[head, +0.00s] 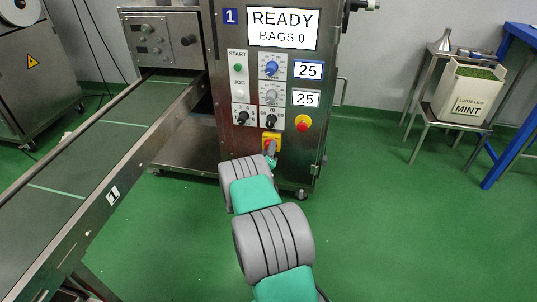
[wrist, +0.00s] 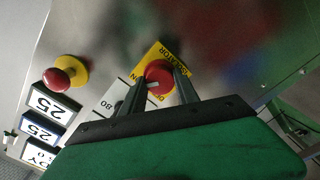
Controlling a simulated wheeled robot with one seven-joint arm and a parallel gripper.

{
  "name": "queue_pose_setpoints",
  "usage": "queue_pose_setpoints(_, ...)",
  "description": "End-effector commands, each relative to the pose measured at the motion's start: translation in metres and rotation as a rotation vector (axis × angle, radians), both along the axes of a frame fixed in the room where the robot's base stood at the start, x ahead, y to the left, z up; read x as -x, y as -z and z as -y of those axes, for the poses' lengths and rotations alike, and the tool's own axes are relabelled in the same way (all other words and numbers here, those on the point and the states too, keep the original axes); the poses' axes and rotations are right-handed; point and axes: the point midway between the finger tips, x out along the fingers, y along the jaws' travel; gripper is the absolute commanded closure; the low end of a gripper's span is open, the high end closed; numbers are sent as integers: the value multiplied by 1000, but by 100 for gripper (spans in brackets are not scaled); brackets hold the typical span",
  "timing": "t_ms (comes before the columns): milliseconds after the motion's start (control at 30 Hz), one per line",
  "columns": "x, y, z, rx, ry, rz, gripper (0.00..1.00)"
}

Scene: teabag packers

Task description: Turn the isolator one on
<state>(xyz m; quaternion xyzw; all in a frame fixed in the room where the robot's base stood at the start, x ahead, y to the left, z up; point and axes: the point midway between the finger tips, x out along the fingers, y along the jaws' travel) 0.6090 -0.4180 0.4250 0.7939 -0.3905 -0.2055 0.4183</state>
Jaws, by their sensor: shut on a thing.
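The isolator is a red rotary knob on a yellow plate, low on the front of the steel machine marked 1. In the wrist view the red isolator knob (wrist: 159,73) sits between my two dark fingers, with the yellow plate (wrist: 172,54) lettered ISOLATOR behind it. My gripper (wrist: 160,86) is shut on the knob. In the head view the yellow plate (head: 271,137) shows above my gripper (head: 271,158), which hides most of the knob. The machine's display (head: 283,27) reads READY, BAGS 0.
A red emergency stop button (head: 303,123) sits right of the isolator; it also shows in the wrist view (wrist: 58,80). Dials and selectors (head: 271,94) are above. A conveyor (head: 100,150) runs along the left.

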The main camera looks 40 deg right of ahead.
Motion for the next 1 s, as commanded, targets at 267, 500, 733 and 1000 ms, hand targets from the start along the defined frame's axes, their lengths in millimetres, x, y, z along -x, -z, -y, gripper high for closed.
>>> queue_pose_setpoints(267, 2, 2, 1, -87, 4, 111, 100)
queue_pose_setpoints(500, 2, 1, 1, -119, 4, 152, 100)
queue_pose_setpoints(733, 2, 1, 1, -123, 4, 158, 100)
queue_pose_setpoints(1000, 1, 0, 1, -122, 3, 157, 57)
